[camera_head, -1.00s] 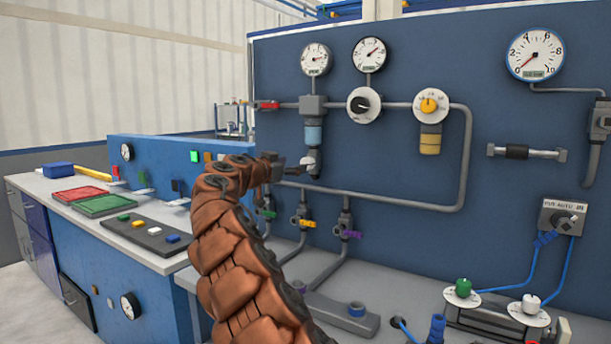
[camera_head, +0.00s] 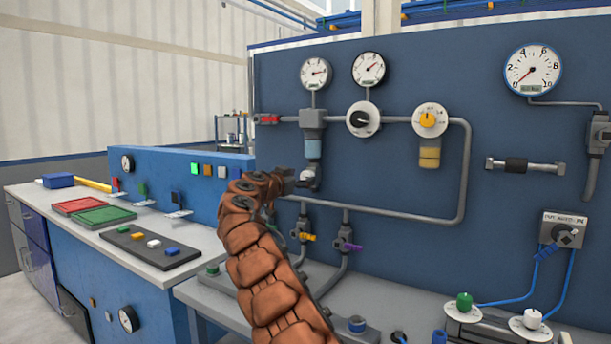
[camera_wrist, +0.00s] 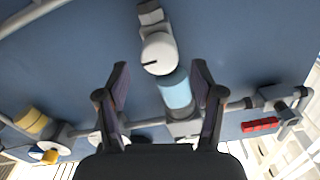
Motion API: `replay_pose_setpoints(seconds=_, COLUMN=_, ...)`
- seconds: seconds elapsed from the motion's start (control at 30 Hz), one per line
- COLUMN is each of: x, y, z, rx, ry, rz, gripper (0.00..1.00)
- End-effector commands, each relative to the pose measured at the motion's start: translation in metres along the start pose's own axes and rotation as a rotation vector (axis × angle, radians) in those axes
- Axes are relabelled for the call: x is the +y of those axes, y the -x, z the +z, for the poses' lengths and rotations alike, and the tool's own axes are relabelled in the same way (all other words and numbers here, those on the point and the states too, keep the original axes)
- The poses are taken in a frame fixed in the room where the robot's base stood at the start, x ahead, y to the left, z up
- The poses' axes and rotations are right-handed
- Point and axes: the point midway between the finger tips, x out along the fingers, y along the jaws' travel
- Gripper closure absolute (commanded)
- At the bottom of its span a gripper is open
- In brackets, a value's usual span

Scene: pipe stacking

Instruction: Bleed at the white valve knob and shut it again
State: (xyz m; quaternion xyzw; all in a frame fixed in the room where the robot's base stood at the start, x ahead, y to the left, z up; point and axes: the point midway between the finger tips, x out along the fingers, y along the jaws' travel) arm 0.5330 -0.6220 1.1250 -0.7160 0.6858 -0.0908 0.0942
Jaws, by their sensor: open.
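A white valve knob (camera_wrist: 160,53) with a dark line on its face sits at the end of a light-blue filter bowl (camera_wrist: 175,90) on the blue panel. In the wrist view it lies between and just beyond the fingertips of my gripper (camera_wrist: 161,68). The fingers are apart and hold nothing. In the head view my gripper (camera_head: 297,181) is small beside the knob (camera_head: 309,171), under the light-blue bowl (camera_head: 313,149), and partly covers it. I cannot tell whether the fingers touch the knob.
Pipes (camera_head: 400,215) run around the filter, with dials above. Handles in orange (camera_head: 305,237) and purple (camera_head: 350,246) sit below. A red handle (camera_wrist: 260,125) is to the right in the wrist view. Another white knob (camera_head: 532,317) stands on the bench at lower right.

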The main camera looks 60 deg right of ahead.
Motion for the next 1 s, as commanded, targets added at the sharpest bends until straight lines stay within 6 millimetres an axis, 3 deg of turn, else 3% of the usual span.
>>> replay_pose_setpoints(seconds=0.43, x=0.0, y=-0.028, z=0.001, rx=-0.003, ry=0.0, rz=0.001, gripper=0.33)
replay_pose_setpoints(seconds=0.87, x=0.001, y=-0.031, z=0.001, rx=-0.001, ry=0.002, rz=0.001, gripper=0.33)
replay_pose_setpoints(seconds=1.0, x=0.001, y=-0.031, z=0.001, rx=-0.001, ry=0.002, rz=0.001, gripper=0.46)
